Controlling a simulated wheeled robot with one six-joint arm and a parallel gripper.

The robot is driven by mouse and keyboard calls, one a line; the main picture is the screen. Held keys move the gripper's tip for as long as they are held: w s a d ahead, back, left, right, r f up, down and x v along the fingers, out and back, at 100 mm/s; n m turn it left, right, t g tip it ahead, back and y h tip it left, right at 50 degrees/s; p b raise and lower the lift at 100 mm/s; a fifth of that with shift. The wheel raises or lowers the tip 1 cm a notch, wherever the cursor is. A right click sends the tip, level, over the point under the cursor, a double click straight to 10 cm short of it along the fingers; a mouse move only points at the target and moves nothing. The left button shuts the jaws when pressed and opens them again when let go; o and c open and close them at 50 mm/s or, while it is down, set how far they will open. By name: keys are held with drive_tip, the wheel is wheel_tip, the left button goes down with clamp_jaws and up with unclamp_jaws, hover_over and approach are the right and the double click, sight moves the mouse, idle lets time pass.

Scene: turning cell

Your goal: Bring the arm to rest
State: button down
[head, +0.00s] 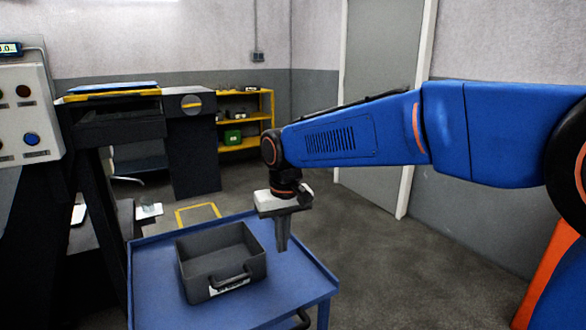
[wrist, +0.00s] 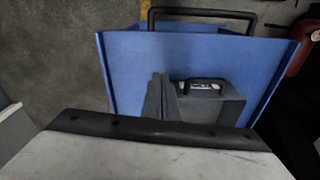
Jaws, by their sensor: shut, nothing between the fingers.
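My arm, blue with dark joints, reaches in from the right in the head view. My gripper (head: 283,243) points straight down above the right part of a blue cart (head: 160,310), just right of a grey bin. Its fingers are together and hold nothing. In the wrist view the shut fingers (wrist: 160,88) show in front of the cart top (wrist: 130,60), partly covering the bin.
The grey open bin (head: 222,262) with a handle and label stands on the cart and looks empty. A dark machine (head: 115,125) and control panel (head: 25,110) are at left. A yellow shelf (head: 243,142) is at the back. Open floor (head: 420,260) lies right of the cart.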

drive_tip(key=s+d+r+m+t, duration=0.15)
drive_tip(key=s+d, duration=0.25)
drive_tip(key=d, duration=0.9)
drive_tip(key=s+d+f+m+t, duration=0.1)
drive_tip(key=s+d+f, duration=0.1)
drive_tip(key=s+d, duration=0.8)
drive_tip(key=s+d+f+m+t, duration=0.1)
drive_tip(key=s+d+f+m, duration=0.1)
drive_tip(key=s+d, duration=0.8)
drive_tip(key=shift+f+h, duration=0.3)
drive_tip(key=shift+f, duration=0.5)
drive_tip(key=shift+w+a+t, duration=0.1)
drive_tip(key=shift+t, duration=0.15)
